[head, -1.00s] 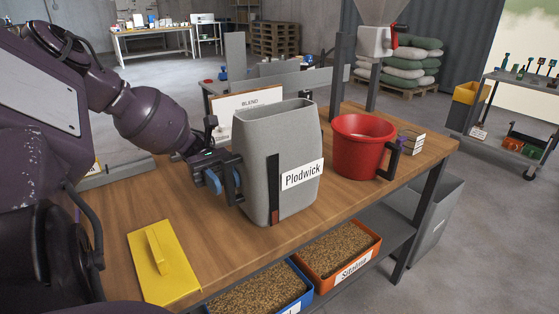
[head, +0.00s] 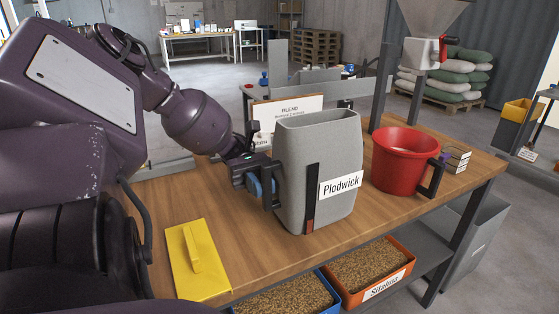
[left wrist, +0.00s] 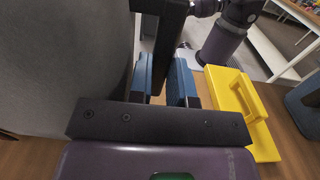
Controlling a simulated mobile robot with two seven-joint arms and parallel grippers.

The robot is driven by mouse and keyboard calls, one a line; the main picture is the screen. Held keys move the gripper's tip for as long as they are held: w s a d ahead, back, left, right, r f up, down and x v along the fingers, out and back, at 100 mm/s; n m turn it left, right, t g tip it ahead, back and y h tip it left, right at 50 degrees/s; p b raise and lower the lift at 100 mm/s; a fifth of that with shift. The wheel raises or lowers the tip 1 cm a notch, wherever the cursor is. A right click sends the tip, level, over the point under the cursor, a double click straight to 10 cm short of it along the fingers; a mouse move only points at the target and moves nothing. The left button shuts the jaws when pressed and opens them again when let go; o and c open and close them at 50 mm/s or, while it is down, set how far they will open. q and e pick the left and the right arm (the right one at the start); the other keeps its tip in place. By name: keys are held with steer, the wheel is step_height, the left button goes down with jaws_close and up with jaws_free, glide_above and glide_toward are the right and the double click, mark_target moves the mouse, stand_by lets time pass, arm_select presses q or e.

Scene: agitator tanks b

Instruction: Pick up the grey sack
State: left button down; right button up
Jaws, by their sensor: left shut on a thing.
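The grey sack (head: 325,215) is a tall, stiff-looking container with a "Plodwick" label and a dark strip down one corner. It stands upright on the wooden table (head: 255,270) in the head view. My left gripper (head: 262,187) is at its left side, shut on the sack's dark upright handle. In the left wrist view, the dark handle bar runs between the blue finger pads of my left gripper (left wrist: 166,82). The sack's grey wall (left wrist: 65,65) fills the left of that view. My right gripper is not in view.
A red bucket (head: 400,160) with a dark handle stands right of the sack. A yellow lid-like piece (head: 205,280) lies at front left. A "BLEND" sign (head: 290,106) is behind. Blue and orange grain bins (head: 380,287) sit below the table's front edge.

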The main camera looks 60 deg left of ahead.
arm_select(q)
steer(key=shift+r, duration=0.3)
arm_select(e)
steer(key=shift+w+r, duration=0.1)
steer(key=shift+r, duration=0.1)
